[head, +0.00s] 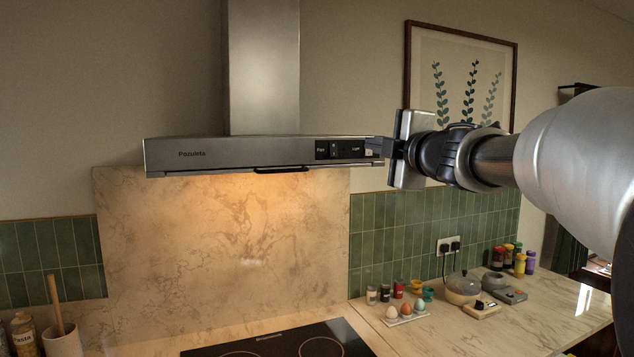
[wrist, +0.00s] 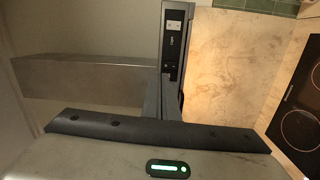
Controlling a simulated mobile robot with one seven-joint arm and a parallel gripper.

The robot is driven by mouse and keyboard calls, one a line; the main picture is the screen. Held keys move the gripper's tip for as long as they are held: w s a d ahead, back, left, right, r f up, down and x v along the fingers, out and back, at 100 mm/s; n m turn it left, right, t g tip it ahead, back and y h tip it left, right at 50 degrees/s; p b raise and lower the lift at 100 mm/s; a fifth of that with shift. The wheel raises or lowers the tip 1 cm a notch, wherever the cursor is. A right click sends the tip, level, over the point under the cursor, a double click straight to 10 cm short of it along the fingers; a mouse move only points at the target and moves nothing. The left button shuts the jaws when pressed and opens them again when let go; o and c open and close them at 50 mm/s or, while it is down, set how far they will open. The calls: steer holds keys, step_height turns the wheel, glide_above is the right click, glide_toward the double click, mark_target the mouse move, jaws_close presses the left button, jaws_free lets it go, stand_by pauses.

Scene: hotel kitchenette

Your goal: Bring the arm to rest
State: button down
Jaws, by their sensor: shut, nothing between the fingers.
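My gripper (head: 376,147) is at the right end of the range hood's front panel in the head view, its fingers pointing left. The fingers are together with nothing between them. In the wrist view the gripper (wrist: 168,92) reaches up toward the control panel (wrist: 174,45) of the hood. The steel range hood (head: 235,152) has a panel marked Fan and Light, also in the head view (head: 339,149). The fingertips look close to this panel; I cannot tell whether they touch it. A warm glow lies on the backsplash under the hood.
A black cooktop (head: 280,341) is below the hood. On the right counter stand an egg holder (head: 407,318), small jars, a lidded pot (head: 462,288) and several bottles. A utensil crock (head: 62,343) is at the lower left. A framed picture (head: 511,75) hangs behind my arm.

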steer(key=s+d+f+m+g+h, duration=0.2)
steer(key=s+d+f+m+h, duration=0.15)
steer(key=s+f+m, duration=0.35)
steer(key=s+d+f+m+g+h, duration=0.2)
steer(key=s+d+f+m+h, duration=0.15)
steer(key=s+f+m, duration=0.35)
steer(key=s+a+f+m+g+y, duration=0.1)
steer(key=s+a+f+m+g, duration=0.2)
steer(key=s+f, duration=0.6)
steer(key=s+a+f+m+g+y, duration=0.1)
steer(key=s+a+f+g, duration=0.4)
steer(key=s+f, duration=0.5)
steer(key=shift+s+a+f+m+y, duration=0.3)
steer(key=shift+s+a+m, duration=0.6)
steer(key=shift+s, duration=0.15)
steer(key=shift+w+r, duration=0.1)
